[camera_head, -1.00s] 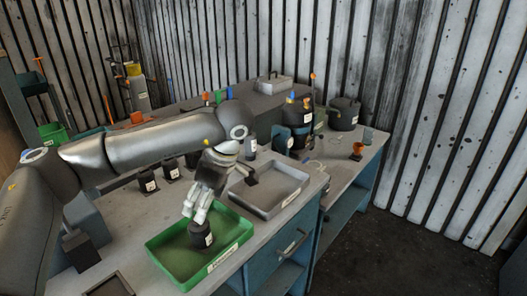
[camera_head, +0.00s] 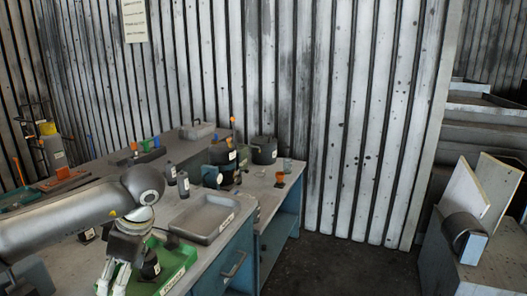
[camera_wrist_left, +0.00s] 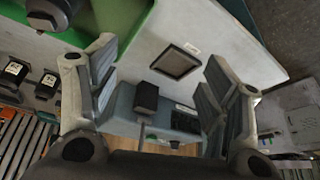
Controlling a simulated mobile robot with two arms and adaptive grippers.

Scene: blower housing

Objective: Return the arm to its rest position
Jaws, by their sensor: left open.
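My left gripper (camera_head: 112,279) hangs at the lower left of the head view, with its fingers pointing down at the front of the bench. In the left wrist view its two fingers (camera_wrist_left: 158,100) are spread wide with nothing held between them. The dark cylindrical part (camera_head: 150,266) stands in the green tray (camera_head: 176,272), just right of the gripper and apart from it. The tray's green edge (camera_wrist_left: 142,22) shows at the top of the left wrist view. My right arm is in no view.
A grey tray (camera_head: 206,222) lies behind the green one. Dark bottles (camera_head: 183,185) and a dark pot (camera_head: 264,151) stand farther back. In the wrist view, a black block (camera_wrist_left: 147,95) and a square frame (camera_wrist_left: 178,62) lie below. Floor is clear right of the bench.

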